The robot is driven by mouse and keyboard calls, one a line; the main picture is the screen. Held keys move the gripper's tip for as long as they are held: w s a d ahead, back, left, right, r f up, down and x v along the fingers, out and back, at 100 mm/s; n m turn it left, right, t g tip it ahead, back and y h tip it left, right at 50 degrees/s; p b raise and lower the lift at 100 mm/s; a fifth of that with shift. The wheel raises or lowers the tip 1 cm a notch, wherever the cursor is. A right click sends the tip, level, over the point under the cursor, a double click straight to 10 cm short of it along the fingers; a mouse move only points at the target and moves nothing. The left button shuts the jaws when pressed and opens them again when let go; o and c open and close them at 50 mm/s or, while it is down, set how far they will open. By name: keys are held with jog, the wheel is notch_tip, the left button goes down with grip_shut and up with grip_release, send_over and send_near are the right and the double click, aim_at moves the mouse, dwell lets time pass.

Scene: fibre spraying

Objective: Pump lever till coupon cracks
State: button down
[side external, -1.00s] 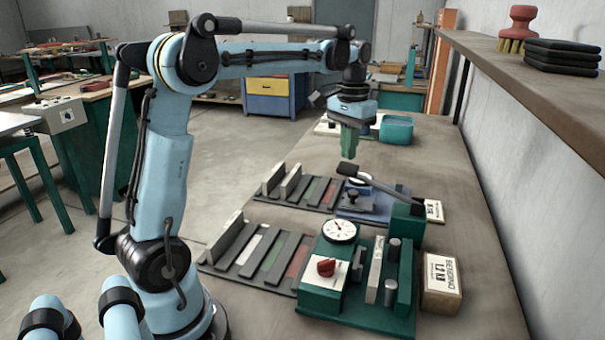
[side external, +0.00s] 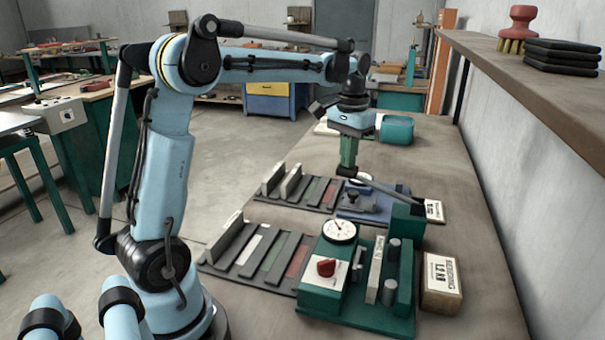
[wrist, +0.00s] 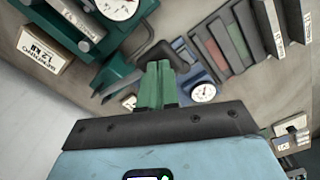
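The black lever (side external: 385,189) slopes up to the left from a green block (side external: 407,222) on the bench. My gripper (side external: 347,170) points down with its green fingers at the lever's raised handle end. In the wrist view the fingers (wrist: 157,82) look pressed together, with the dark handle (wrist: 160,51) just beyond their tips, seemingly touching. A green bending fixture (side external: 362,318) holds a pale upright bar (side external: 375,268) beside grey posts. I cannot tell whether this bar is the coupon; no crack shows. A white dial gauge (side external: 340,230) sits on the fixture.
A blue fixture (side external: 372,207) stands under the lever. Racks of coloured strips (side external: 262,254) lie left of the fixtures. A labelled box (side external: 441,284) stands at the right. A wall shelf (side external: 530,75) overhangs the right side. A teal container (side external: 396,130) is further back.

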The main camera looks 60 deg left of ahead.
aim_at(347, 177)
jog(key=shift+f, duration=2.75)
jog(key=shift+r, duration=3.25)
jog(key=shift+f, duration=0.1)
jog(key=shift+f, duration=3.2)
jog(key=shift+r, duration=3.3)
jog(key=shift+f, duration=0.1)
